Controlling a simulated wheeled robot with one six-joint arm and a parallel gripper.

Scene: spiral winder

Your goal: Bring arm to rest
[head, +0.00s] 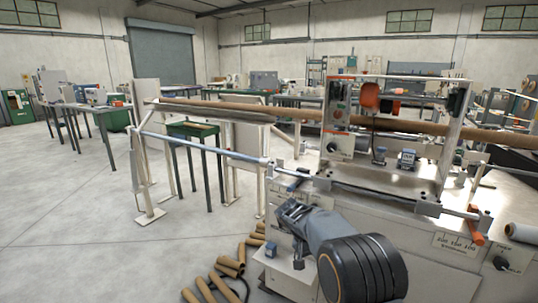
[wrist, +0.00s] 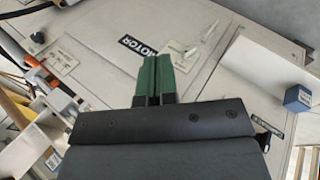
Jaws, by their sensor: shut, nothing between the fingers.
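My gripper (wrist: 155,62) shows in the wrist view with its two green fingers together and nothing between them. The fingers point at a pale machine panel lettered MOTOR (wrist: 128,42); I cannot tell how far they are from it. In the head view my gripper (head: 288,212) is at the front left corner of the winding machine (head: 400,213), low beside its table. My arm runs from the lower right to it, partly hiding the machine's front.
A long brown tube (head: 230,109) runs across the winder. A steel rod (head: 205,146) reaches left from the machine. Cardboard tubes (head: 222,279) lie on the floor near the arm. A blue block (wrist: 297,97) is at right in the wrist view. Floor at left is clear.

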